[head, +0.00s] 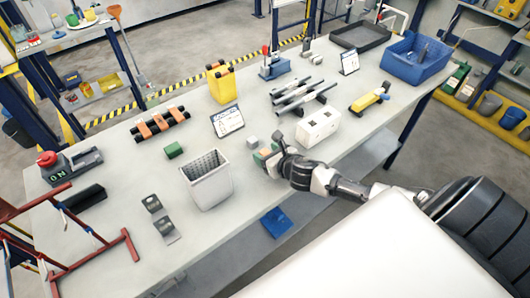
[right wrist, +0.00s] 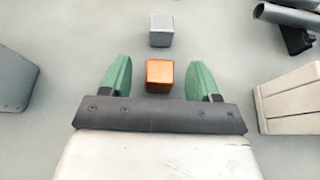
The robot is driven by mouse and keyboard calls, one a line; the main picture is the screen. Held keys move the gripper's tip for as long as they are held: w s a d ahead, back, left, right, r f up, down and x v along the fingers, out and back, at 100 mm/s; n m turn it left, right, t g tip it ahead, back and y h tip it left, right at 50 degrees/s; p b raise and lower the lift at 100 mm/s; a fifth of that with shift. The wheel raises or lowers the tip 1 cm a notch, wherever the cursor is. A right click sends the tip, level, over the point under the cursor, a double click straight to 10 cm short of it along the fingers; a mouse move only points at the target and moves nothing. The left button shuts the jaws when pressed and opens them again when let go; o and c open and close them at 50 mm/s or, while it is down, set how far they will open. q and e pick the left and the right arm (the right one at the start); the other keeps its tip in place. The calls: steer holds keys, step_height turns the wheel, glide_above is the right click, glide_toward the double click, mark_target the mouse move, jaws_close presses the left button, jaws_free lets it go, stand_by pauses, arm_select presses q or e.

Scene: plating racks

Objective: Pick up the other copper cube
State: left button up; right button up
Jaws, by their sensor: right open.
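A copper cube (right wrist: 160,76) lies on the table between the two green fingertips of my right gripper (right wrist: 158,80) in the right wrist view. The fingers are open, with a gap on each side of the cube. In the head view my right gripper (head: 266,154) is low over the table, and its hand mostly hides the cube. A grey cube (right wrist: 161,30) sits just beyond the copper cube; it also shows in the head view (head: 251,141). I see no second copper cube clearly. My left gripper is not in view.
A white mesh basket (head: 209,182) stands left of my right gripper. A white box with holes (head: 318,123) and a rack of grey tubes (head: 302,95) are right of it. A green block (head: 173,149) lies farther left. Bare table surrounds the cubes.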

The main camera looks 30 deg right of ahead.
steer(key=shift+x, duration=0.8)
steer(key=shift+c, duration=0.4)
steer(key=c, duration=1)
steer(key=shift+c, duration=0.3)
steer(key=shift+r, duration=0.15)
